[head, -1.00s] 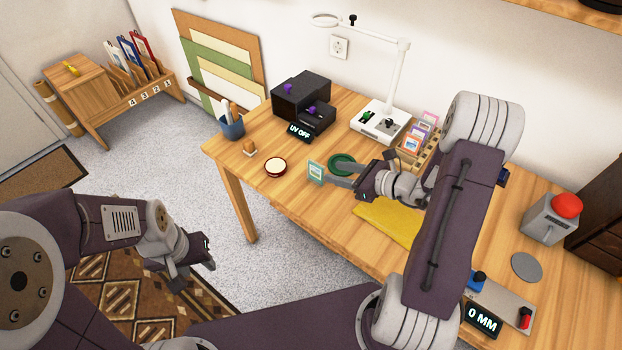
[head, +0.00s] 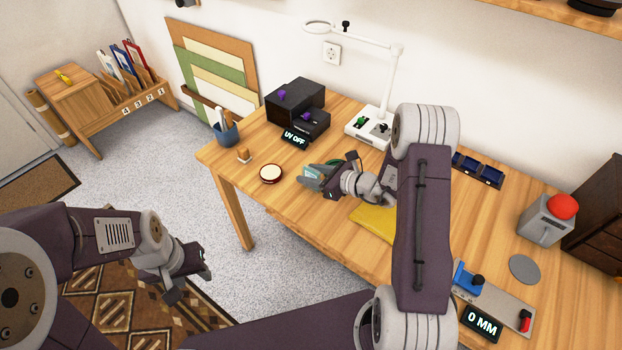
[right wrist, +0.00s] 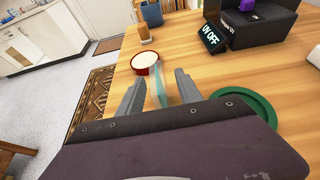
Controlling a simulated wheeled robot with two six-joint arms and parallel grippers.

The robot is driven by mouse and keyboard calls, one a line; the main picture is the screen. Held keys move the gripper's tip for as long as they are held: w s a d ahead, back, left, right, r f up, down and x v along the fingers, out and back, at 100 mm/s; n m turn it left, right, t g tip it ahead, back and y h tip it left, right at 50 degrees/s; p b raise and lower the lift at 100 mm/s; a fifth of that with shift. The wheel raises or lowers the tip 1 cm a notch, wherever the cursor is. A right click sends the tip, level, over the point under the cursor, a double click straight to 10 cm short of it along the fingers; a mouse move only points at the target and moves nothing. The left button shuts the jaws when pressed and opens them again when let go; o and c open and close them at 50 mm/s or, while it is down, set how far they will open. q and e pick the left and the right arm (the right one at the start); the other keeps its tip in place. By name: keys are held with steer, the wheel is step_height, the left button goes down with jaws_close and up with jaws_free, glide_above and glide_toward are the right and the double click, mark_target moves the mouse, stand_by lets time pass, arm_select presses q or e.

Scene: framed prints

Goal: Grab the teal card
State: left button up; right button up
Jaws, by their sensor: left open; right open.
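The teal card (right wrist: 161,90) stands on edge between the two fingers of my right gripper (right wrist: 158,78) in the right wrist view, seen almost edge-on. The fingers are open on either side of it; I cannot tell whether either touches it. In the head view the right gripper (head: 314,176) is low over the table, and its fingers cover most of the card. My left gripper (head: 200,268) is open and empty, off the table above the patterned rug.
A red-rimmed round pad (right wrist: 145,61) lies just beyond the card. A green round dish (right wrist: 256,101) is close on the right. A yellow cloth (head: 372,223) lies under my right arm. A black UV box (head: 294,97) and a blue pen cup (head: 226,132) stand behind.

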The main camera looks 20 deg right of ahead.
jaws_close()
